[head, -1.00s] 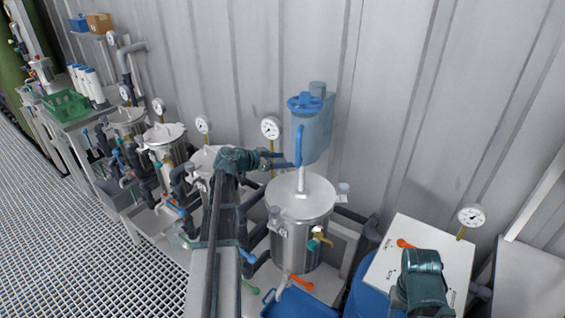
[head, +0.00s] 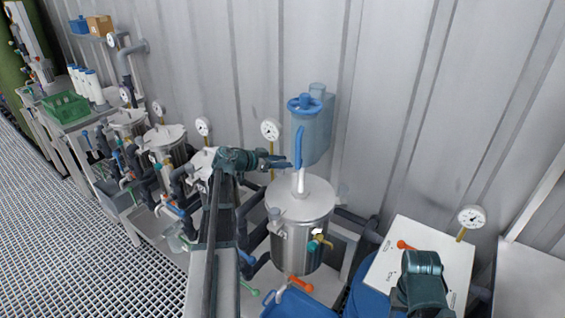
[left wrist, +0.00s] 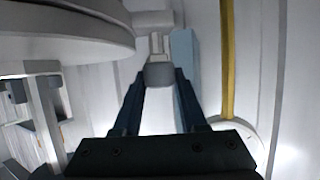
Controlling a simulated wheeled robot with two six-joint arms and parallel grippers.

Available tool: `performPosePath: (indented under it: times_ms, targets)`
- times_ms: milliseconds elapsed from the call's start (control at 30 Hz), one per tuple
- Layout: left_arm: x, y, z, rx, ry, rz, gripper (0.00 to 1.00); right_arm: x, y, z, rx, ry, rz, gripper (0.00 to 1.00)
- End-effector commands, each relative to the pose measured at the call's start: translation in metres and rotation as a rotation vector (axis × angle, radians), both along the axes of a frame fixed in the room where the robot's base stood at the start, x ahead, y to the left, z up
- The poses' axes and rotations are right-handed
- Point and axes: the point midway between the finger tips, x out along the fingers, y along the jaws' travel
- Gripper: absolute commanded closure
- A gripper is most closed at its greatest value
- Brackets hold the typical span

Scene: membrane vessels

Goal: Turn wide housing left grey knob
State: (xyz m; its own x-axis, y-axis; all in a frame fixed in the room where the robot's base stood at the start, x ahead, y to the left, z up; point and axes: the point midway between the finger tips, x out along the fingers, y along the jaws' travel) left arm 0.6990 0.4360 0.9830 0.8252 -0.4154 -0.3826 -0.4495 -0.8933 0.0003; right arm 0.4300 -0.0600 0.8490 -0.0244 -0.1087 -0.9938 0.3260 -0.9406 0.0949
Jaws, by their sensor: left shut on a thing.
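A wide steel vessel (head: 300,237) with a flat round lid (head: 300,197) stands in the middle of the head view. My left gripper (head: 290,164) reaches in from the left, just behind the lid. In the left wrist view, its fingers (left wrist: 159,80) are shut on a small grey knob (left wrist: 158,73) with a pale stem beyond it. The lid's rim (left wrist: 62,40) is close on the upper left there. In the head view the knob's grip is too small to make out. A part of my right arm shows at lower right, but its gripper does not.
A blue lever (head: 298,147) stands upright by my left fingertips. A blue tank (head: 315,135) hangs on the wall behind. A pressure gauge (head: 270,130) on a yellow stem (left wrist: 227,60) is close beside my left gripper. A blue tray (head: 300,304) lies in front.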

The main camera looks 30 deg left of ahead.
Motion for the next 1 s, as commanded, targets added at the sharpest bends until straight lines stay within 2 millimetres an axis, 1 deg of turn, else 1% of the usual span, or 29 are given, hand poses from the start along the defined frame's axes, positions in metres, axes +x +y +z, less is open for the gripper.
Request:
performPosePath:
  times_ms: [200, 700, 1000]
  targets:
    - [0.0034, 0.0043, -0.0001, -0.001, 0.0, -0.153, 1.0, 0.0, 0.0, 0.0, 0.0, 0.0, 0.0, 0.5]
    - [0.0033, 0.0029, 0.0, 0.0, 0.0, -0.599, 1.0, 0.0, 0.0, 0.0, 0.0, 0.0, 0.0, 0.5]
    - [0.0013, 0.0017, -0.0001, 0.0, 0.0, -0.775, 1.0, 0.0, 0.0, 0.0, 0.0, 0.0, 0.0, 0.5]
